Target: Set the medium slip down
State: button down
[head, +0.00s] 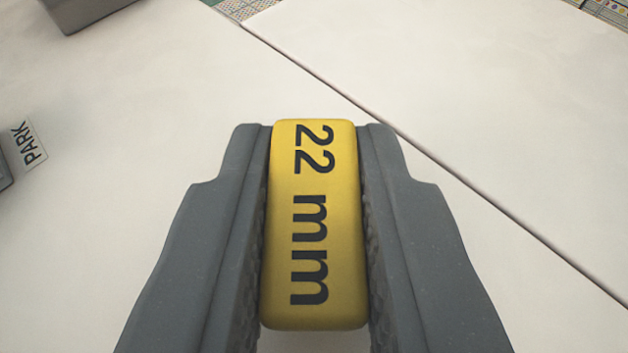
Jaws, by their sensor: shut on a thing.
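A yellow block (345,225) with rounded edges and the black marking "22 mm" sits between the two grey fingers of my gripper (316,215). I take it to be the medium slip, though no size word shows on it. Both fingers touch its sides, so my gripper is shut on it. The marking runs lengthwise along its top face. The underside of the block is hidden, and I cannot tell whether it touches the surface below.
A pale work surface (130,120) lies below, crossed by a dark diagonal seam (400,134). A "PARK" label (28,146) is at the left beside a grey edge. A grey box (85,10) stands at the top left. Patterned pieces (608,10) show at the top right. Much of the surface is bare.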

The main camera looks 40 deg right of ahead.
jog(key=shift+s+f, duration=0.25)
jog(key=shift+f, duration=0.45)
jog(key=c, duration=1.3)
grip_release()
jog(key=shift+f, duration=0.2)
jog(key=shift+s+f, duration=0.15)
jog(key=shift+f, duration=0.15)
jog(key=shift+r, duration=0.3)
jog(key=v, duration=0.4)
jog(key=r+v, duration=0.1)
jog(key=v, duration=0.3)
jog(key=w+p+v, duration=0.1)
jog(key=v, duration=0.3)
jog(key=shift+r, duration=0.4)
